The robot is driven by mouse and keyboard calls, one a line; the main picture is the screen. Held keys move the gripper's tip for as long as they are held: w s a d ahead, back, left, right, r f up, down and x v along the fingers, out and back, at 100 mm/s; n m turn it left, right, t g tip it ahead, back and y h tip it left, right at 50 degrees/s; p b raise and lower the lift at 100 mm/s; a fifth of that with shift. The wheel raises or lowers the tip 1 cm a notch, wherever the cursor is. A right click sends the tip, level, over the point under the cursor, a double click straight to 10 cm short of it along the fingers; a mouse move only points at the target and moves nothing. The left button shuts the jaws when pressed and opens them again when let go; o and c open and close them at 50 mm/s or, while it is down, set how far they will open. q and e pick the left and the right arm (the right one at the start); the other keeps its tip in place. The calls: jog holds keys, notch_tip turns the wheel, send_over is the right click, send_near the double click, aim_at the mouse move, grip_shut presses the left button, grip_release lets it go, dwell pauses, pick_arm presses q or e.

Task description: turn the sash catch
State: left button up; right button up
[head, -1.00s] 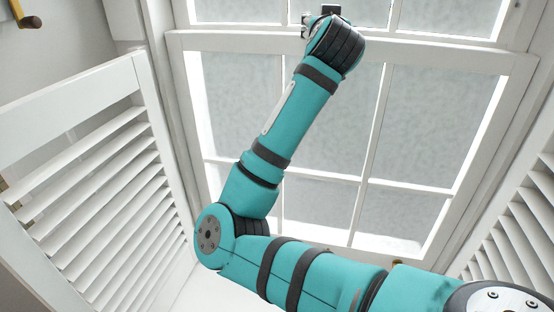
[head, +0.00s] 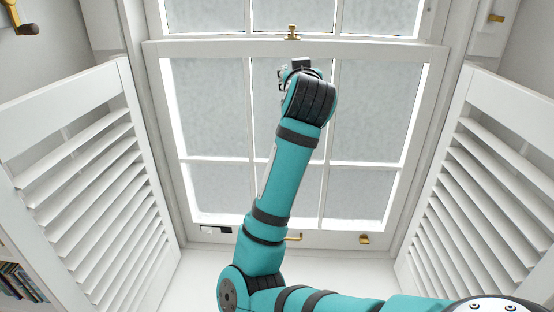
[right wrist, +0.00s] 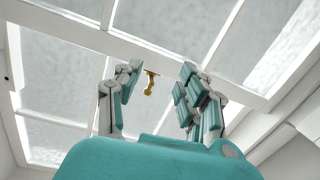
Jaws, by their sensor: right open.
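The brass sash catch (head: 292,33) sits on the white meeting rail (head: 380,39) between the upper and lower sashes. In the right wrist view the catch (right wrist: 150,84) shows in the gap between my fingers, beyond them, with its arm hanging down. My right gripper (right wrist: 160,80) is open and empty, with no finger seen touching the catch. In the head view my right gripper (head: 296,68) is just below the catch and mostly hidden behind my wrist. My left gripper is not in view.
White louvred shutters stand open at left (head: 95,190) and right (head: 470,190). A brass lift (head: 364,238) and another brass fitting (head: 293,237) are on the bottom rail. Brass hardware (head: 25,28) is at upper left, more (head: 496,17) at upper right. Books (head: 18,282) stand at lower left.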

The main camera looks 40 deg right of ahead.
jog(key=a+f+n+y, duration=0.1)
jog(key=a+f, duration=0.2)
jog(key=f, duration=0.6)
jog(key=a+f+n+g+y, duration=0.1)
jog(key=a+f+n+y, duration=0.1)
jog(key=f, duration=0.8)
jog(key=shift+a+n+y, duration=0.3)
jog(key=shift+a, duration=0.15)
